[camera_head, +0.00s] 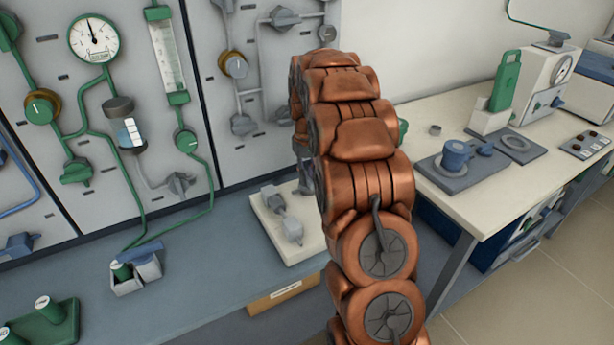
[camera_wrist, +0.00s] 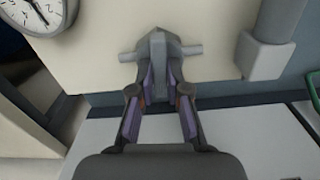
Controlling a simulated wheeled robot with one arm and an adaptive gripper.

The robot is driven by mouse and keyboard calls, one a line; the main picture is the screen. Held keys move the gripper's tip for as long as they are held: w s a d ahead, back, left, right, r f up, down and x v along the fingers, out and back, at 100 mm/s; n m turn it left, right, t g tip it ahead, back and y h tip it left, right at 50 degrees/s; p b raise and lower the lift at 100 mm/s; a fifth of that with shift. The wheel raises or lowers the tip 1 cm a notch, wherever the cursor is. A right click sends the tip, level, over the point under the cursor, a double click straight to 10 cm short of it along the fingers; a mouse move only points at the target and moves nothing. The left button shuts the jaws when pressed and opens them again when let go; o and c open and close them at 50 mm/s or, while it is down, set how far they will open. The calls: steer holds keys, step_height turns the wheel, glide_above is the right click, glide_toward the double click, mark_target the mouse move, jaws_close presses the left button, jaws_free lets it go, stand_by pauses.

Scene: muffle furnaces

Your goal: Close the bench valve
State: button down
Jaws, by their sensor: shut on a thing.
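A grey valve (camera_wrist: 158,45) with a pipe stub on each side is fixed to a cream surface (camera_wrist: 105,65) in the wrist view. My gripper (camera_wrist: 161,88) has both fingers around the valve's grey handle and is shut on it. The fingertips hide part of the handle, so its exact angle is hard to tell. In the head view, a cream base plate (camera_head: 257,213) with grey fittings (camera_head: 290,228) lies on the bench, left of my copper arm.
A round dial (camera_wrist: 42,12) and a thick grey fitting (camera_wrist: 265,52) flank the valve. A panel (camera_head: 57,58) with green pipes stands behind the bench (camera_head: 205,268).

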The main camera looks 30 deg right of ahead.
steer(key=shift+r+n, duration=0.1)
steer(key=shift+n, duration=0.5)
steer(key=c, duration=1.1)
jaws_free()
steer(key=shift+c, duration=0.2)
step_height(320, 180, up, 12)
stand_by(0.3)
